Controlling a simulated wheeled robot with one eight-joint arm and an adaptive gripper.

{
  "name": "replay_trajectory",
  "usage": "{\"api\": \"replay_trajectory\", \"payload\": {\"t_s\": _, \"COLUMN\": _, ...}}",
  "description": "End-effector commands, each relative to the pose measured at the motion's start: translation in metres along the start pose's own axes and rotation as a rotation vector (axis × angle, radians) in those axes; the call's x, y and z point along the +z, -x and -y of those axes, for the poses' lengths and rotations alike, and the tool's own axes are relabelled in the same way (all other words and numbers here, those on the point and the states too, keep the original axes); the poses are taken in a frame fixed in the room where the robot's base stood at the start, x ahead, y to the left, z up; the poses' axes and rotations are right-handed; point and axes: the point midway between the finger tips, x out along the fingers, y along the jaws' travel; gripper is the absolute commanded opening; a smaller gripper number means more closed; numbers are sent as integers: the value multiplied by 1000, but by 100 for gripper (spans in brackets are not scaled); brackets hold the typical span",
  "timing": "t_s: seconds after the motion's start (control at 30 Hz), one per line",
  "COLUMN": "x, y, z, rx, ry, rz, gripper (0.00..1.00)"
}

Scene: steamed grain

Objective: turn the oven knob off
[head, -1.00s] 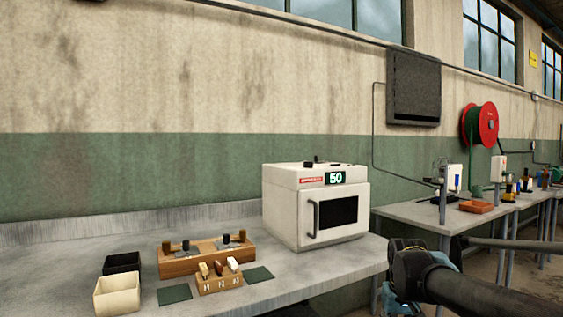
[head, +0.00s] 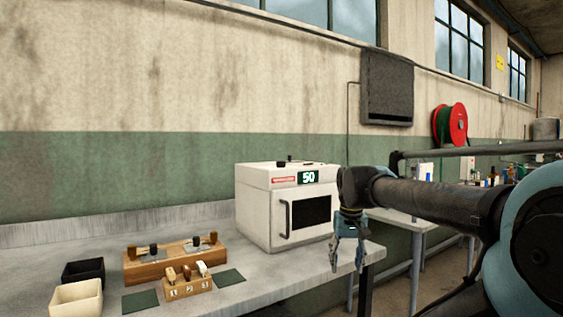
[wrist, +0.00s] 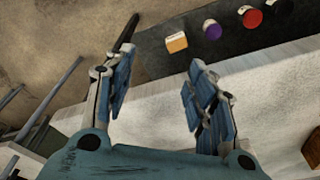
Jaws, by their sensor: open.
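The oven (head: 258,215) is a white box with a dark window, a dark vertical handle and a lit display (head: 308,177) reading 50. It stands at the right end of the grey bench. Small dark parts (head: 283,161) show on its top; I cannot tell whether one is the knob. My gripper (head: 347,268) hangs with fingers down in front of the bench's right end, right of and below the oven door in the picture. Its fingers are apart and empty. In the wrist view my gripper (wrist: 163,55) is spread, with nothing between the fingers.
Left of the oven lie a wooden rack (head: 150,268), a numbered block (head: 186,286), a black bin (head: 83,271) and a cream bin (head: 76,298). In the wrist view, a dark strip (wrist: 160,50) carries several coloured knob-like pieces beside a pale surface.

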Motion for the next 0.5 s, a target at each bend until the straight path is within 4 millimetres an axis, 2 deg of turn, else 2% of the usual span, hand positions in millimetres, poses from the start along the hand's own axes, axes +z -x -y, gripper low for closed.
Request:
{"api": "replay_trajectory", "payload": {"t_s": 0.03, "x": -21, "y": 26, "z": 6, "rx": -2, "ry": -3, "rz": 6, "gripper": 51}}
{"api": "replay_trajectory", "payload": {"t_s": 0.1, "x": -45, "y": 57, "z": 13, "rx": -4, "ry": -13, "rz": 14, "gripper": 51}}
{"api": "replay_trajectory", "payload": {"t_s": 0.3, "x": -110, "y": 140, "z": 38, "rx": -6, "ry": -39, "rz": 39, "gripper": 51}}
{"api": "replay_trajectory", "payload": {"t_s": 0.5, "x": -168, "y": 215, "z": 66, "rx": -6, "ry": -66, "rz": 64, "gripper": 51}}
